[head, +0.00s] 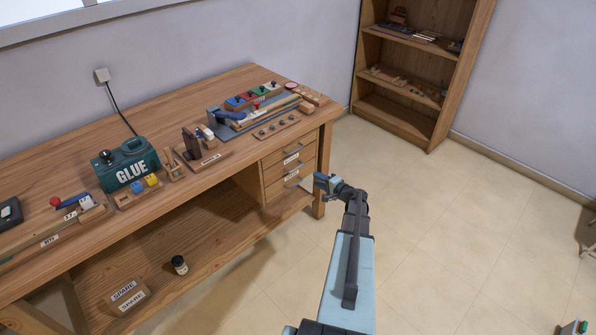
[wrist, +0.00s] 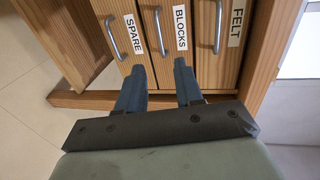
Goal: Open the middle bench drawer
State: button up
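The middle drawer (wrist: 175,55), labelled BLOCKS, is in the wooden bench between drawers labelled SPARE and FELT. It looks shut, and its metal handle (wrist: 158,32) shows clear in the wrist view. In the head view the middle drawer (head: 283,172) is in the stack at the bench's right end. My gripper (wrist: 159,69) is open and empty in the wrist view. Its two blue fingers point at the BLOCKS drawer, with the handle just beyond the fingertips, not visibly between them. In the head view my gripper (head: 322,181) is close to the drawer fronts, near the bench's right leg.
The SPARE drawer (wrist: 119,58) and FELT drawer (wrist: 210,68) flank it, both seeming shut. The bench top (head: 238,95) holds a green glue can (head: 128,165), tools and blocks. A wooden shelf (head: 428,140) stands behind.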

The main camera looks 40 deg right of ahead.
jog(key=x, duration=1.3)
jog(key=shift+w, duration=0.3)
jog(key=shift+f, duration=0.1)
jog(key=shift+c, duration=0.4)
grip_shut()
dwell(0.5)
